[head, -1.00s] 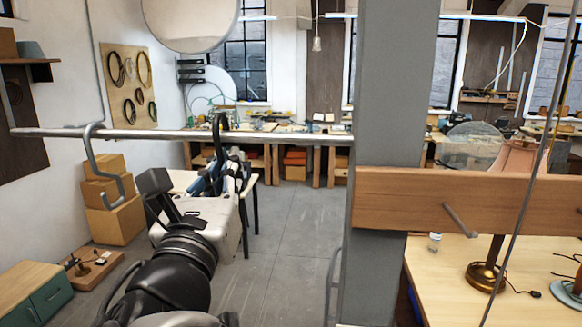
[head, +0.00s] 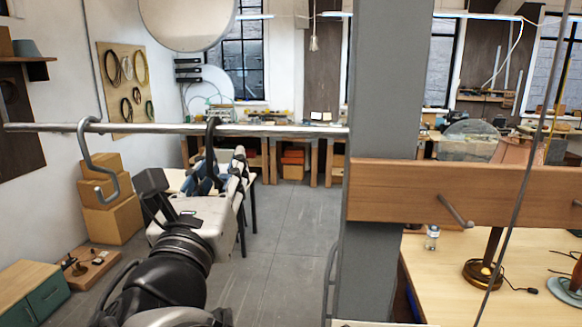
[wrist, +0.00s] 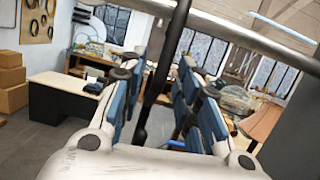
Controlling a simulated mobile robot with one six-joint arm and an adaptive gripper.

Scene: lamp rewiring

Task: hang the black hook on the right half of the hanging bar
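The hanging bar (head: 290,131) runs level across the head view, ending at the grey post. The black hook (head: 212,135) has its curved top over the bar, somewhat right of the bar's visible middle. Its lower part is hidden behind my gripper's fingers. My gripper (head: 218,172) is just below the bar, around the hook's stem. In the wrist view the dark stem (wrist: 157,88) passes between the blue finger pads, with gaps showing beside it. My gripper (wrist: 162,95) looks open there.
A grey S-shaped hook (head: 98,165) hangs on the bar's left half. The grey post (head: 385,110) and a wooden crosspiece (head: 400,192) stand to the right of the gripper. A table with lamps (head: 440,275) is beyond. Cardboard boxes (head: 112,215) stand at the left.

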